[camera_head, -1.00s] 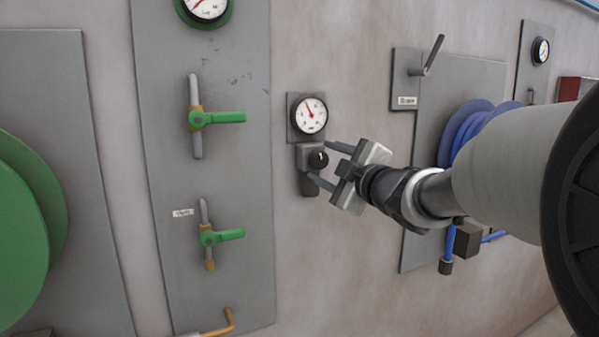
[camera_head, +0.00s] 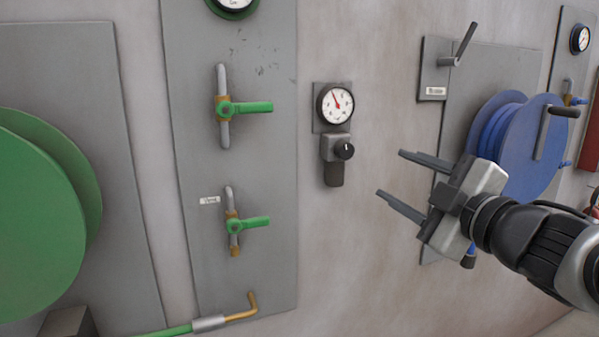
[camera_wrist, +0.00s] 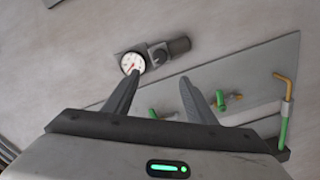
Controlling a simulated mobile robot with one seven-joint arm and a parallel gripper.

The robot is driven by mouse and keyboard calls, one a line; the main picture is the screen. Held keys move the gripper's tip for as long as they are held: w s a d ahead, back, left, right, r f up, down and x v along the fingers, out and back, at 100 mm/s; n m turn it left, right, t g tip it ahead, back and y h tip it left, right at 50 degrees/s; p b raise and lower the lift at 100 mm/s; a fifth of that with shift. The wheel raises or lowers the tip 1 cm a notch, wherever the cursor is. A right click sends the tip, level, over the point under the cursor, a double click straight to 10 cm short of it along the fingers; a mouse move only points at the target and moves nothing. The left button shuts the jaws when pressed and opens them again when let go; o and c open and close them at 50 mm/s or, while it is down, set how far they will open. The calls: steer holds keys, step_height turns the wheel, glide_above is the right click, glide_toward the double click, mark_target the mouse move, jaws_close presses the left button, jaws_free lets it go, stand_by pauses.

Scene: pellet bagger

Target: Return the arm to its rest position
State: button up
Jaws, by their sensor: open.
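My gripper (camera_head: 398,180) is open and empty in the head view, its two fingers pointing left toward the wall. It is at the right, in front of the blue hose reel, and well apart from the regulator. The regulator knob (camera_head: 344,150) is black with a white mark and sits under a small round gauge (camera_head: 336,105) with a red needle. In the wrist view the open fingers (camera_wrist: 156,98) show at the bottom.
The blue hose reel (camera_head: 535,140) is behind my gripper. A lever on a grey plate (camera_head: 435,70) stands above it. Two green-handled valves (camera_head: 245,107) are on a grey panel, and a big green reel (camera_head: 35,215) is at the left.

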steer(key=s+d+f+m+g+h, duration=0.4)
steer(key=f+m+h, duration=0.4)
steer(key=m, duration=0.4)
steer(key=s+a+f+m+g+y, duration=0.35)
steer(key=s+a+f+g, duration=0.6)
steer(key=s, duration=0.45)
step_height(320, 180, up, 13)
steer(key=t+h+p, duration=0.1)
steer(key=t+p, duration=0.1)
steer(key=p, duration=1.2)
steer(key=shift+w+a, duration=0.15)
steer(key=shift+w, duration=0.3)
